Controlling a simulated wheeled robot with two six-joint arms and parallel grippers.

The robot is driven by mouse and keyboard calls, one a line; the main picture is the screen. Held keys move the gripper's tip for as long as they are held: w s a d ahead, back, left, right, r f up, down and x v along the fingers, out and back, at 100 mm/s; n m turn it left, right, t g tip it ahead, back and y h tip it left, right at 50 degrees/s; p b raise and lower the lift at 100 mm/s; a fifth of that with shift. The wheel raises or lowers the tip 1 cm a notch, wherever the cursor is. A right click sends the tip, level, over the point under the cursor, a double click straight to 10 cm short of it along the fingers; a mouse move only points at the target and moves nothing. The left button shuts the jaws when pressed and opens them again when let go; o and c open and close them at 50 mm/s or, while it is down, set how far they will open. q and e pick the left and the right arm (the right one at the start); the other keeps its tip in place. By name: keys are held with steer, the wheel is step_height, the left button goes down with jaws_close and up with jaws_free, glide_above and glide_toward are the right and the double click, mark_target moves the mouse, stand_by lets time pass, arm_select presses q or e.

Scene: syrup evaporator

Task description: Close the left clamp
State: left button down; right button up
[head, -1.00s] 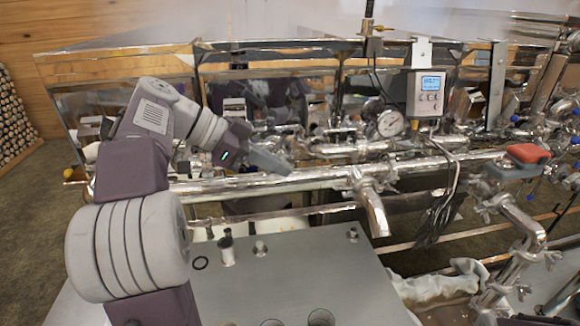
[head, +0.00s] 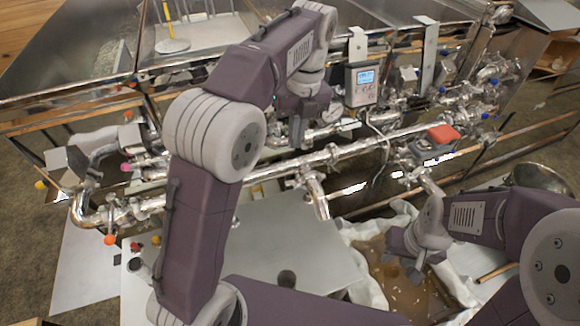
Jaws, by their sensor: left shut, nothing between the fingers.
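My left gripper (head: 297,132) points down over the long horizontal steel pipe (head: 350,151); its fingers are small in view and shut with nothing between them. Clamp-like metal fittings show on the pipe around a short downward branch (head: 318,196), just below the gripper. I cannot tell which fitting is the left clamp, nor whether it is open. I cannot tell whether my fingers touch the pipe. My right gripper (head: 412,258) is at the right, over a brown basin with white cloth around it; its fingers are too unclear to read.
A grey box with a display (head: 362,86) hangs behind the pipe. A red-topped block (head: 443,134) sits on the pipe at the right. A grey tabletop (head: 290,240) lies in front. Valves and pipework crowd the left and back.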

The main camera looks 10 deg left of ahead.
mark_target(289, 182)
arm_select(q)
steer(key=f, duration=0.8)
steer(key=a+f, duration=0.1)
steer(key=f, duration=0.3)
steer(key=shift+s+a+f, duration=0.1)
steer(key=shift+s+f, duration=0.1)
steer(key=shift+s, duration=0.1)
steer(key=shift+f, duration=0.55)
